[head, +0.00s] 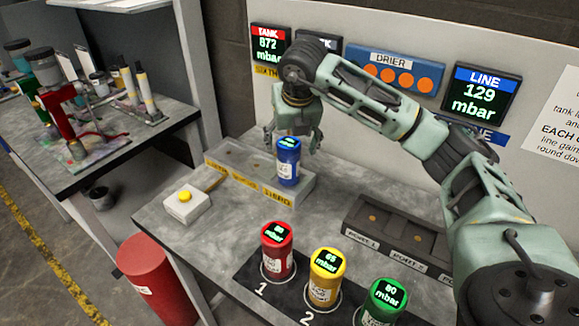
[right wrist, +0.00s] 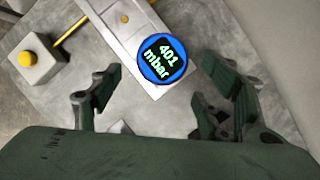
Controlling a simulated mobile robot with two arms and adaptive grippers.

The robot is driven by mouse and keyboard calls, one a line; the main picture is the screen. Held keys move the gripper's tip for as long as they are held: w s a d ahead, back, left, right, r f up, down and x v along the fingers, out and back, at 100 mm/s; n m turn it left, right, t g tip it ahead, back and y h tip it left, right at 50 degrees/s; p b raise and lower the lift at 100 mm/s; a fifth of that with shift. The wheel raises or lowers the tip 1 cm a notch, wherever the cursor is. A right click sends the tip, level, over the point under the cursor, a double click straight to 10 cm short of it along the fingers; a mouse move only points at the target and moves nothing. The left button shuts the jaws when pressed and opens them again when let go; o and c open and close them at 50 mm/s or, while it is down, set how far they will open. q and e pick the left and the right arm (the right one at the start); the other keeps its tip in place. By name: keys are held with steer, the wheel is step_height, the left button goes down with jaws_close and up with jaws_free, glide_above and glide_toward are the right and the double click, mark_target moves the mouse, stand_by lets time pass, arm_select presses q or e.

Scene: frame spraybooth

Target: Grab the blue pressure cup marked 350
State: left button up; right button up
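The blue pressure cup (head: 288,168) stands upright on the right end of a pale grey block (head: 232,172), by the word ZERO. Its side label is too small to read. In the right wrist view the cup (right wrist: 163,59) shows its round top, with a display reading 401 mbar. My right gripper (head: 293,142) is open and empty, right by the cup's upper part. In the right wrist view the cup lies just beyond and between the spread fingers (right wrist: 162,82); I cannot tell whether they touch it. My left gripper is not in view.
Red (head: 277,250), yellow (head: 325,276) and green (head: 382,303) cups stand in front on a dark numbered strip. A dark port rack (head: 392,235) lies right. A yellow-button box (head: 187,204) sits left. The wall displays TANK 872 and LINE 129 (head: 480,95).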

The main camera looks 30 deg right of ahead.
mark_target(288, 157)
steer(key=shift+d+f, duration=0.25)
steer(key=shift+f, duration=0.2)
steer(key=p+x, duration=0.2)
steer(key=x, duration=0.4)
steer(key=shift+a+f, duration=0.15)
steer(key=shift+f, duration=0.2)
steer(key=shift+w+f, duration=0.25)
steer(key=shift+f, duration=0.2)
jaws_close()
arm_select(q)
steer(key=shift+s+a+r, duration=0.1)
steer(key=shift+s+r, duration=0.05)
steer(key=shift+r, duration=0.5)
arm_select(e)
steer(key=shift+r, duration=0.15)
